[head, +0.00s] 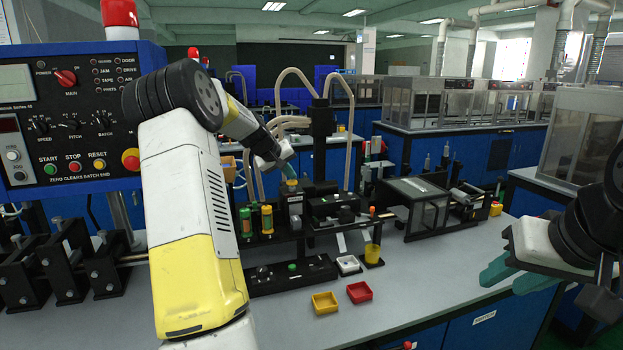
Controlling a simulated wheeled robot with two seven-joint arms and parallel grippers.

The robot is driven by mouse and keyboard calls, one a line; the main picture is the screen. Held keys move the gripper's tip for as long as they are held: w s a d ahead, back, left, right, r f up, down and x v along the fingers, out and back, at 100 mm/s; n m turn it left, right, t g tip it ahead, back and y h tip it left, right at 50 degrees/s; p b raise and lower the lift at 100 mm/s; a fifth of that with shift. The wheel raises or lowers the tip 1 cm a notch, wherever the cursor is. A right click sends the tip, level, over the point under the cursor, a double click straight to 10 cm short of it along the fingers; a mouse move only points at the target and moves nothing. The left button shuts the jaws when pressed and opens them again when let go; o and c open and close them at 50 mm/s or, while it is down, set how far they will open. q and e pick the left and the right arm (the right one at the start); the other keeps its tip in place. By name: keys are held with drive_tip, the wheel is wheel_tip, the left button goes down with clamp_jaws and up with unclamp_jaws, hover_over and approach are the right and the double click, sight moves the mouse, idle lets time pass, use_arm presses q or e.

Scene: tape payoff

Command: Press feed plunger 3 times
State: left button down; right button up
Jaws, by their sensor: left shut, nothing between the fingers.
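The tape machine (334,207) stands on the grey bench in the middle of the head view. I cannot tell for sure which part is the feed plunger; a small green knob (292,267) sits on the black base in front. My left gripper (290,174) is shut and empty, with its teal fingertips above the left part of the machine, near a grey block (295,202). I cannot tell whether it touches anything. My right gripper (514,280) is open and empty at the right, over the bench's front edge.
A blue control panel (75,170) is at left. A clear-sided black box (413,207) is right. The bench's front right is free.

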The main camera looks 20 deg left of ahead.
sight(290, 182)
use_arm(q)
drive_tip(key=shift+f, duration=0.55)
idle(0.4)
drive_tip(key=shift+r, duration=1.75)
drive_tip(key=shift+r, duration=2.5)
